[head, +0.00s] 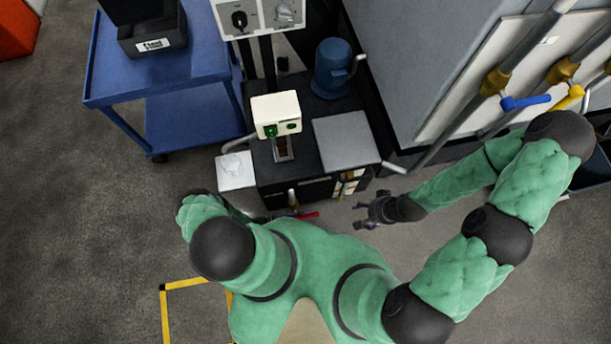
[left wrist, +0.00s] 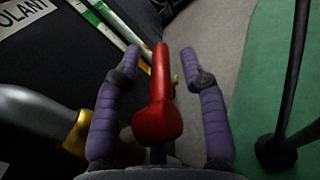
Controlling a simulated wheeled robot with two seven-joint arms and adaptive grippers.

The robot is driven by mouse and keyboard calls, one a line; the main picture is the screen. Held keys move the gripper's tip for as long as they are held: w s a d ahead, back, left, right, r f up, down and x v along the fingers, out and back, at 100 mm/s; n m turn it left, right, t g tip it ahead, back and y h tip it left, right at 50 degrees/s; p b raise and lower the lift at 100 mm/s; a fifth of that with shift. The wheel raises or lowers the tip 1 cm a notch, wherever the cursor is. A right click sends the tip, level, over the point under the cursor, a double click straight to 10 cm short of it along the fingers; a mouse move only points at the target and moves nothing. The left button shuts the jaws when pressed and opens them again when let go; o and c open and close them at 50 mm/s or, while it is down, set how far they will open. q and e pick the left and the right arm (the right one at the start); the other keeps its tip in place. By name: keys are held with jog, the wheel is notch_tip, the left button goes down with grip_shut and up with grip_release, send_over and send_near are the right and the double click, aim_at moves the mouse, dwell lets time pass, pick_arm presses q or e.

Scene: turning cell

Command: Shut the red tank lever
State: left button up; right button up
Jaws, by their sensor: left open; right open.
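The red tank lever (left wrist: 160,95) lies between the two purple fingers of my left gripper (left wrist: 161,52) in the left wrist view. The fingers are open, with a gap visible on each side of the lever. In the head view only a short red piece of the lever (head: 309,215) shows, low in front of the black machine stand. My left gripper (head: 289,213) is beside it there, mostly hidden by my own arm. My right gripper (head: 360,212) is open and empty, to the right of the lever.
The dark tank wall (left wrist: 50,65) with a partial label (left wrist: 22,15) is close on the left. A gauge strip (left wrist: 103,22) and a pipe with a brass fitting (left wrist: 77,134) are near the fingers. A blue cart (head: 190,115) stands left. Blue (head: 525,102) and yellow (head: 568,98) valve handles are at right.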

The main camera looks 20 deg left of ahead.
pick_arm(q)
jog(key=shift+a, duration=0.1)
jog(key=v, duration=1.1)
jog(key=shift+s+a, duration=0.25)
jog(key=shift+a, duration=0.1)
jog(key=shift+f, duration=0.1)
